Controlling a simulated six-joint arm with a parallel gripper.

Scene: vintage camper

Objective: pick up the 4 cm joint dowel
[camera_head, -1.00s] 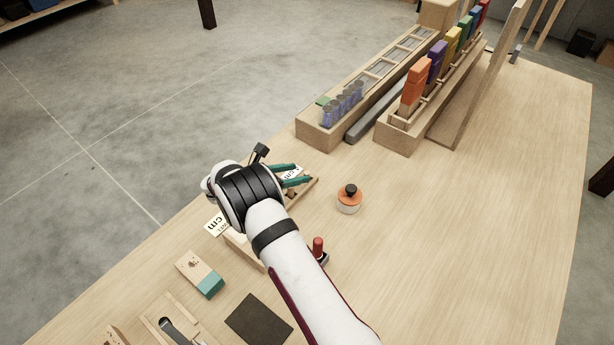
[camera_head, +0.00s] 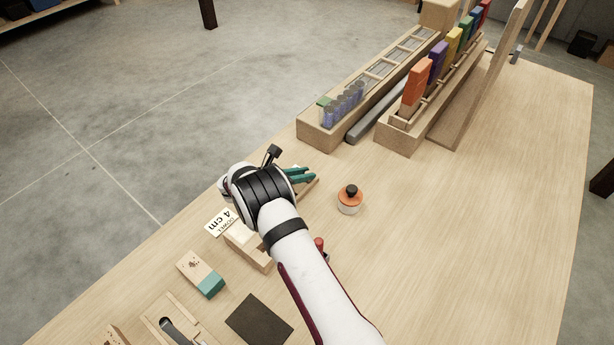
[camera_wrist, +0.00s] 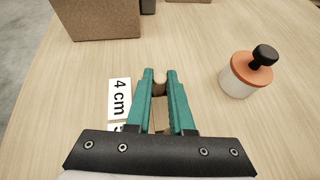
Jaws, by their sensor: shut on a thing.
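My gripper (camera_head: 305,175) has teal fingers and is low over a small wooden holder on the workbench. In the wrist view my gripper (camera_wrist: 160,75) is shut on a short, round brown dowel (camera_wrist: 160,88), which shows between the fingers. A white label reading "4 cm" (camera_wrist: 119,98) lies just left of the fingers, with part of another label below it. The dowel is hidden in the head view. I cannot tell whether it is clear of the holder.
A jar with an orange lid and black knob (camera_head: 350,198) stands close right of my gripper; it also shows in the wrist view (camera_wrist: 246,74). The wooden holder (camera_head: 250,247) extends below my arm. A long wooden tray (camera_head: 325,137) stands beyond. The bench at right is clear.

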